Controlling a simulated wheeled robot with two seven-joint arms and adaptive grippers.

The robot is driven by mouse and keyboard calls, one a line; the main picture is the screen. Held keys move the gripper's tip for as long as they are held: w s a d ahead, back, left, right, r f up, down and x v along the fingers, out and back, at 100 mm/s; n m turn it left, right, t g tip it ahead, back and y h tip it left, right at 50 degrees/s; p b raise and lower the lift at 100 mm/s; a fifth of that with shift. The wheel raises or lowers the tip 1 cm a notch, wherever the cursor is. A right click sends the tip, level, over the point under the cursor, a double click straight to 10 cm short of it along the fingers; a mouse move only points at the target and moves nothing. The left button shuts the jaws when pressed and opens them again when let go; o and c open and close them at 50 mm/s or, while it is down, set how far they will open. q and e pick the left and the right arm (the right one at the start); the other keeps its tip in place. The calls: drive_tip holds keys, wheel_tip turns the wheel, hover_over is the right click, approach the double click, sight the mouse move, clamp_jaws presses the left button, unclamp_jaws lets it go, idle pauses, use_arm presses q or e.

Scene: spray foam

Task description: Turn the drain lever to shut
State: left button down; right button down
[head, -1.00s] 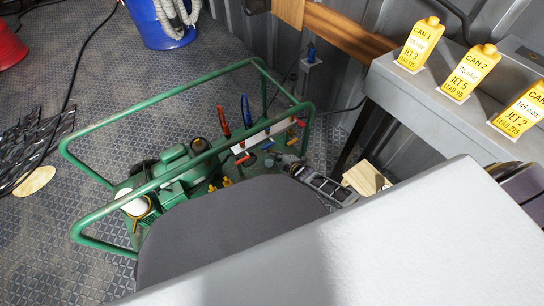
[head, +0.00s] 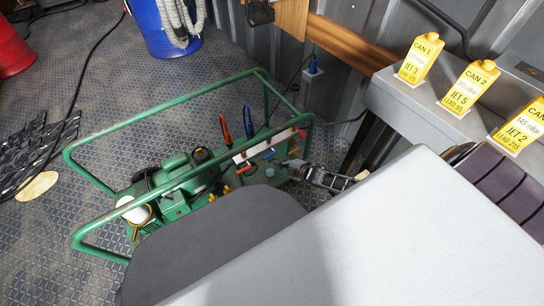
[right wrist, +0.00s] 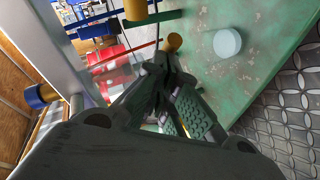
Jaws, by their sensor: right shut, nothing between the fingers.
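The green-framed machine (head: 189,163) stands on the floor and carries several small taps and levers. A red upright handle (head: 225,128) and a blue upright handle (head: 247,121) rise from it. My right gripper (head: 290,166) is at the machine's right end, shut and empty. In the right wrist view, its closed fingertips (right wrist: 163,65) are close to an orange-yellow knob (right wrist: 174,42); I cannot tell whether they touch. My left gripper is not in view.
The green tube frame (head: 160,116) surrounds the machine. A grey bench (head: 400,100) with yellow cans (head: 417,58) stands at the right. A blue drum (head: 163,35) is behind, and a black cable crosses the floor at left. In the right wrist view, a pale disc (right wrist: 227,43) lies on the green plate.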

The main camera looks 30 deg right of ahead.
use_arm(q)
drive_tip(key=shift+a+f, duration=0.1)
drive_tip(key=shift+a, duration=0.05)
use_arm(e)
drive_tip(key=shift+d, duration=0.2)
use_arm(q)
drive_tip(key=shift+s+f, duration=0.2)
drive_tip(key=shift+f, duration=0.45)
use_arm(e)
drive_tip(key=shift+w+d, duration=0.6)
drive_tip(key=shift+d, duration=0.1)
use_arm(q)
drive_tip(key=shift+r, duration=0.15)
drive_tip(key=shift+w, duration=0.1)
use_arm(e)
drive_tip(key=shift+a, duration=0.2)
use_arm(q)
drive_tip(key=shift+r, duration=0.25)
use_arm(e)
drive_tip(key=shift+a, duration=0.55)
